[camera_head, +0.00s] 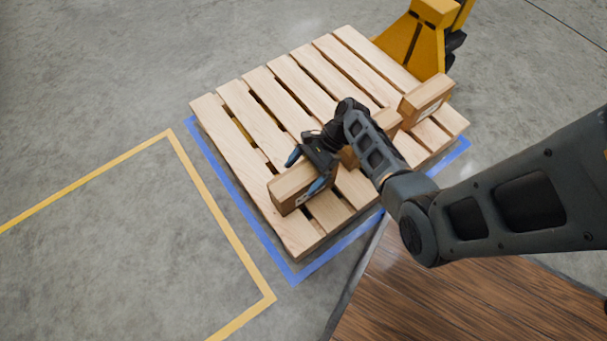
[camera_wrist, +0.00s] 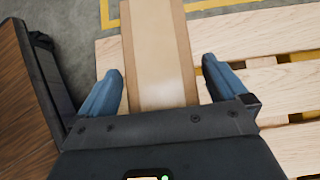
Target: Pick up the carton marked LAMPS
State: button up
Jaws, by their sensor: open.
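A brown cardboard carton (camera_head: 291,188) sits on the near-left part of the wooden pallet. A small white label shows on its side, but its print is too small to read. My gripper (camera_head: 307,169) is open over this carton, its blue fingers on either side. In the wrist view, the carton's taped top (camera_wrist: 160,55) lies between the two open fingers (camera_wrist: 160,90), with gaps visible on both sides. Two more cartons stand toward the pallet's right side: one at the right corner (camera_head: 425,98) and one partly behind my arm (camera_head: 388,121). I cannot read which carton is marked LAMPS.
The slatted pallet (camera_head: 262,118) stands inside blue floor tape (camera_head: 226,189). A yellow pallet jack (camera_head: 415,42) is at its far side. A yellow-taped floor area (camera_head: 219,216) on the left is empty. A dark wooden surface (camera_head: 450,300) lies at the front right.

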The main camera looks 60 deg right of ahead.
jog(key=shift+r, duration=0.1)
grip_shut()
dwell(0.8)
